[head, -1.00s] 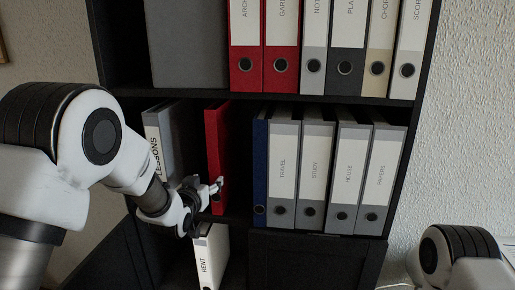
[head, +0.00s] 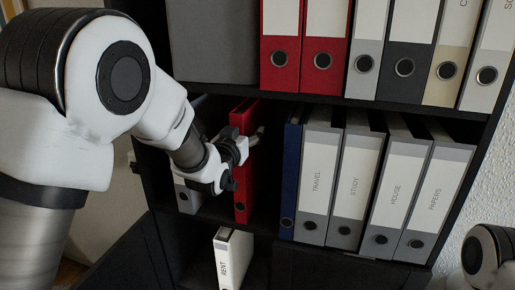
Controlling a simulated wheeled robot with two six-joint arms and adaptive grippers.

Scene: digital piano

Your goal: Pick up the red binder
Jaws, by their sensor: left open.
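A red binder (head: 243,203) stands upright on the middle shelf, with gaps on both sides near its front. My left gripper (head: 247,147) is open at the front of this binder, around its middle height. One finger shows on the binder's right side; the other is mostly hidden by the gripper body. I cannot tell whether the fingers touch it. Two more red binders (head: 281,68) with white labels stand on the shelf above. My right gripper is out of view.
A grey binder (head: 187,199) stands left of the red one, partly behind my arm. A blue binder (head: 291,178) and several grey ones (head: 354,190) stand to the right. A white RENT binder (head: 232,262) is below. The black shelf edge (head: 330,98) runs above.

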